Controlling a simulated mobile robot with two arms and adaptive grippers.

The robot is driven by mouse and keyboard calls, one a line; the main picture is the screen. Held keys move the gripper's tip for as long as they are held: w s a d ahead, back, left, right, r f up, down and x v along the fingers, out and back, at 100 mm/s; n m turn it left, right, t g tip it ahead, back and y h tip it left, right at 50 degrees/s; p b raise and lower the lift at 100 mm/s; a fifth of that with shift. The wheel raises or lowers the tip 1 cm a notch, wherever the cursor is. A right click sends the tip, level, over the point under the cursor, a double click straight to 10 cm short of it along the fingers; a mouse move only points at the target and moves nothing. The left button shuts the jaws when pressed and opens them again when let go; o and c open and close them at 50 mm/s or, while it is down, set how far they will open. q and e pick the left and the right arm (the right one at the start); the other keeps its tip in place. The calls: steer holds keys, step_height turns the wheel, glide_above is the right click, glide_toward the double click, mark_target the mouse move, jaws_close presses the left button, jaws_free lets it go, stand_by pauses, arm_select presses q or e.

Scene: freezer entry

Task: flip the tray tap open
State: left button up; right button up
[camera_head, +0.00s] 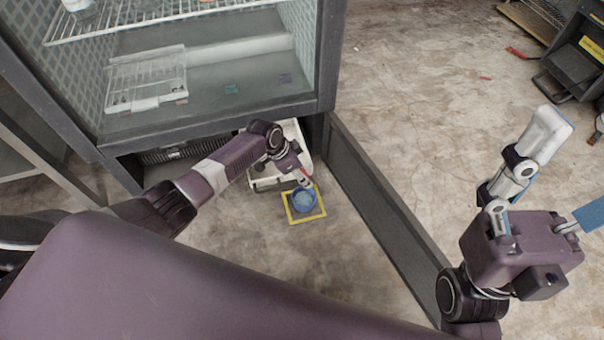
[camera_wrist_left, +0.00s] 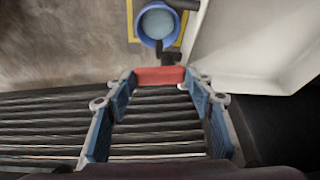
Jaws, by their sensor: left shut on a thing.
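The red tap handle (camera_wrist_left: 160,76) lies between the fingertips of my left gripper (camera_wrist_left: 158,84) in the left wrist view, and the fingers are shut on it. The dark tap body (camera_wrist_left: 172,59) is just beyond, beside the white tray (camera_wrist_left: 232,45). In the head view my left gripper (camera_head: 302,178) reaches down by the tray (camera_head: 303,150) at the freezer's base; the tap is too small to make out there. A blue bowl (camera_head: 304,199) with pale contents stands beneath the tap. My right gripper (camera_head: 578,165) is raised at the right, fingers apart and empty.
The bowl sits within a yellow floor square (camera_head: 292,220). The freezer cabinet (camera_head: 215,125) stands above, and a dark panel (camera_head: 385,215) slants across the floor to the right. A slatted grille (camera_wrist_left: 60,125) lies below the fingers.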

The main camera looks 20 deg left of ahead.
arm_select(q)
steer(key=o, duration=1.2)
steer(key=shift+c, duration=0.2)
steer(key=v, duration=1.2)
